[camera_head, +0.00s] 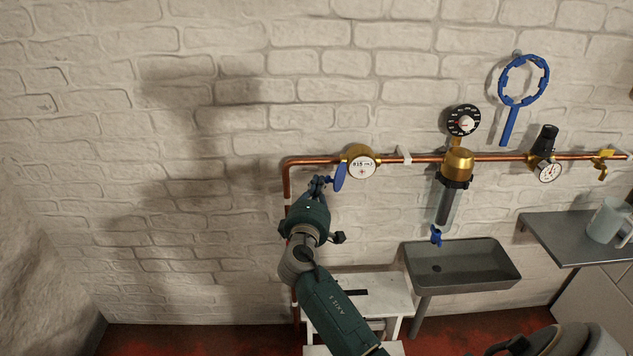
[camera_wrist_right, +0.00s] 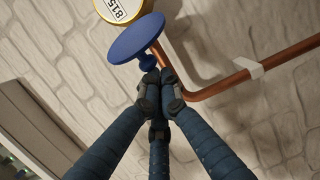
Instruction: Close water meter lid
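The water meter (camera_head: 362,164) is a brass body with a white dial on the copper pipe. Its blue round lid (camera_head: 340,177) stands open at the left of the dial, seen nearly edge-on, and the dial face is uncovered. In the right wrist view the lid (camera_wrist_right: 136,39) shows broadly, with a small blue knob below it and the meter (camera_wrist_right: 119,9) partly cut off above. My right gripper (camera_head: 321,184) is just left of the lid. Its fingertips (camera_wrist_right: 157,80) are drawn together right by the knob; whether they touch it I cannot tell. My left gripper is not in view.
The copper pipe (camera_head: 420,159) runs along the brick wall, bending down near my right gripper. A filter (camera_head: 455,170), a pressure gauge (camera_head: 548,171) and a blue ring wrench (camera_head: 524,82) are to the right. A sink (camera_head: 460,265) and white step stool (camera_head: 375,295) stand below.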

